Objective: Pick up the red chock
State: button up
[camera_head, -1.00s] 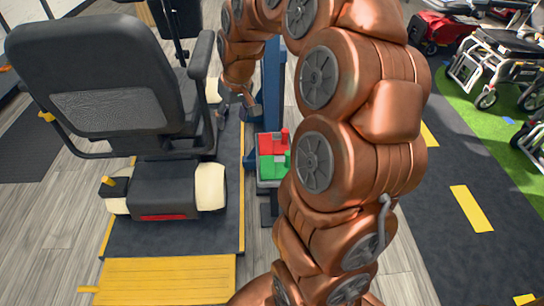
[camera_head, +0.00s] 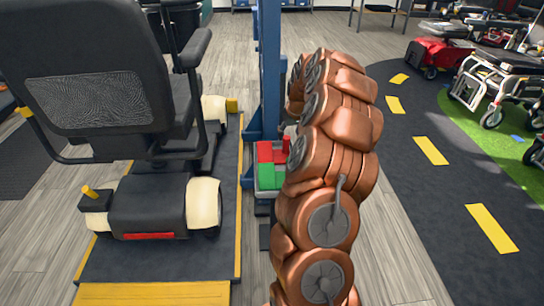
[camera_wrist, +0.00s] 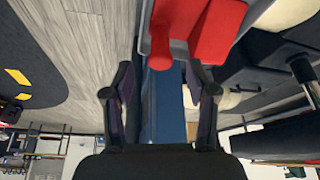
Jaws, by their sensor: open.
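The red chock (camera_head: 265,152) sits on a grey tray (camera_head: 264,194) beside the blue post, behind the green chock (camera_head: 267,175) in the head view. My arm covers its right side there. In the wrist view the red chock (camera_wrist: 215,30) fills the top, with its rounded red handle pointing down toward the space between my fingers. My gripper (camera_wrist: 160,78) is open, one finger on each side of the picture's middle, with nothing held. The handle end looks just beyond the fingertips; I cannot tell the exact gap. My gripper is hidden behind my arm in the head view.
A black mobility scooter (camera_head: 160,205) stands on a yellow-edged platform left of the tray. A blue post (camera_head: 270,70) rises behind the tray. More wheeled chairs (camera_head: 492,85) stand at the right. Grey wood floor (camera_head: 395,240) is open right of my arm.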

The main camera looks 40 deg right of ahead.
aim_at(287, 138)
jog(key=shift+b+x, duration=1.45)
jog(key=shift+x, duration=1.65)
jog(key=shift+w+r, duration=0.1)
jog(key=shift+w, duration=0.05)
jog(key=shift+d, duration=0.1)
grip_shut()
